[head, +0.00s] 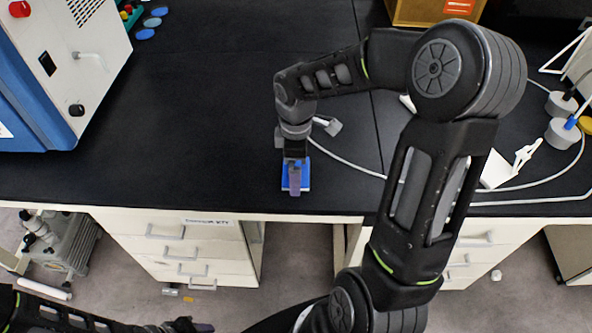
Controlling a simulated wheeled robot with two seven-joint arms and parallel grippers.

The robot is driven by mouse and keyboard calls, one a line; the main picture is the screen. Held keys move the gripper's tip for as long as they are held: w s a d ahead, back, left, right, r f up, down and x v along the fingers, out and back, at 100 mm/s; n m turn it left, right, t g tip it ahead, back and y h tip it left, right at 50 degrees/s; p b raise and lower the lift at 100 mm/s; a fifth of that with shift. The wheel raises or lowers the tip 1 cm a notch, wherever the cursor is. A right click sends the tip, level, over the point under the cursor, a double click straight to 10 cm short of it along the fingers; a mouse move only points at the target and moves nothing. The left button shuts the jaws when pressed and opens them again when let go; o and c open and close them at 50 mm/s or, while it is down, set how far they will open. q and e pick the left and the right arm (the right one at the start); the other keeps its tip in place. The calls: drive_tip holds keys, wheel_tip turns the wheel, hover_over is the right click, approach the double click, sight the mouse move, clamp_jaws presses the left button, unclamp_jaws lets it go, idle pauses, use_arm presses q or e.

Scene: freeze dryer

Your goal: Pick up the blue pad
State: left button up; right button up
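The blue pad (304,177) lies on the black bench top, close to its front edge, at the middle of the head view. My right gripper (294,184) is directly over the pad, pointing down, and its fingers cover the pad's middle. I cannot tell whether the fingers touch the pad or are open or shut. My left gripper (192,326) is low at the bottom edge of the view, below the bench front and away from the pad. Its fingers are too small and cut off to read.
A blue and white machine (75,65) stands at the left of the bench. Several blue discs (152,22) lie beside it. White cables (345,162) run right of the pad, towards a white stand (497,170). The bench left of the pad is clear. Drawers (180,248) are below.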

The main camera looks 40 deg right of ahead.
drive_tip(key=c, duration=1.2)
wheel_tip(320, 180, up, 10)
drive_tip(key=shift+r, duration=0.1)
idle(0.5)
